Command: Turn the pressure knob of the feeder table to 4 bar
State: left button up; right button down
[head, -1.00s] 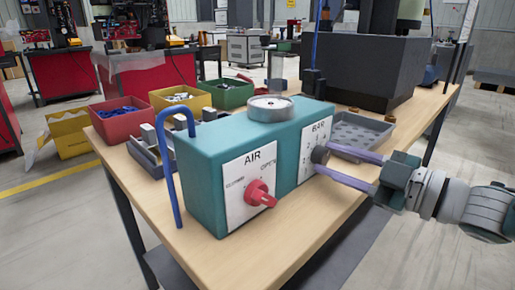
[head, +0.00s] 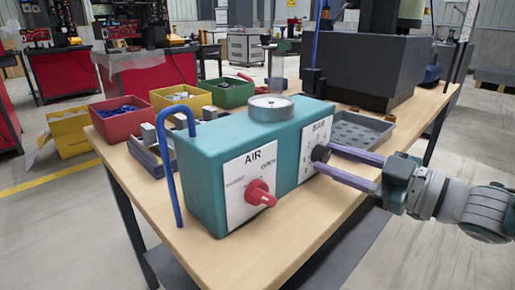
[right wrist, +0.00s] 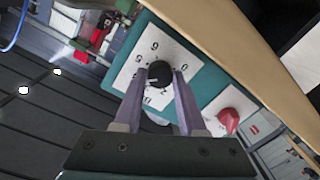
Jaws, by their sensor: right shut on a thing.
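The teal feeder control box (head: 205,150) stands on the wooden table. Its right-hand white BAR plate (head: 309,168) carries the black pressure knob (head: 320,153). My right gripper (head: 322,157) reaches in from the right with its two purple fingers on either side of the knob, shut on it. In the right wrist view the knob (right wrist: 160,70) sits between the fingertips, with numbers around it on the plate (right wrist: 140,55). My left gripper is not in view.
A red AIR handle (head: 260,193) is on the box's left plate. A round gauge (head: 270,104) sits on top, its reading unclear. A blue hose (head: 172,180) stands at the left. A grey tray (head: 362,133) and colored bins (head: 120,118) are behind. The table front is clear.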

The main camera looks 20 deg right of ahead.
jog(key=shift+c, duration=2.4)
grip_release()
jog(key=shift+s+d, duration=0.2)
jog(key=shift+s, duration=0.25)
jog(key=p+v, duration=0.2)
jog(key=v, duration=0.7)
